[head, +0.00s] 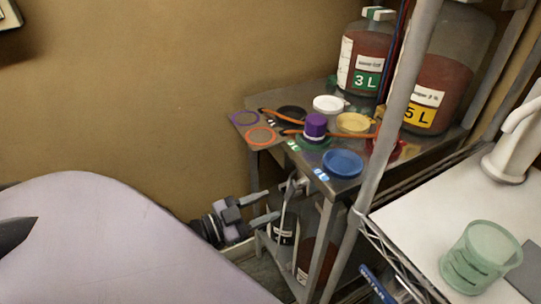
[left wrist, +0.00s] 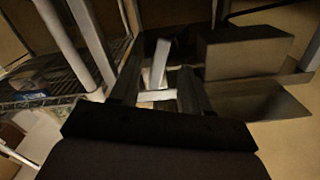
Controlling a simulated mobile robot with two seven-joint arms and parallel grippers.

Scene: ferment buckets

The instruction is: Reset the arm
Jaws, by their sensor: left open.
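My left gripper (head: 272,204) is in the lower middle of the head view, low beside the metal table (head: 345,188) and close to its legs. Its two fingers are spread apart and point right, with nothing seen held. In the left wrist view the two dark fingers (left wrist: 158,88) reach forward, apart. A pale upright piece (left wrist: 160,62) shows beyond and between them; I cannot tell what it is or how far off. My right gripper is not in view.
On the table are a purple-capped item (head: 315,126), a blue lid (head: 342,164), a white lid (head: 327,104), a yellow lid (head: 353,122) and a 3 L jar (head: 366,58). A rack post (head: 398,110) and a white counter (head: 425,215) with a green glass (head: 478,258) stand right.

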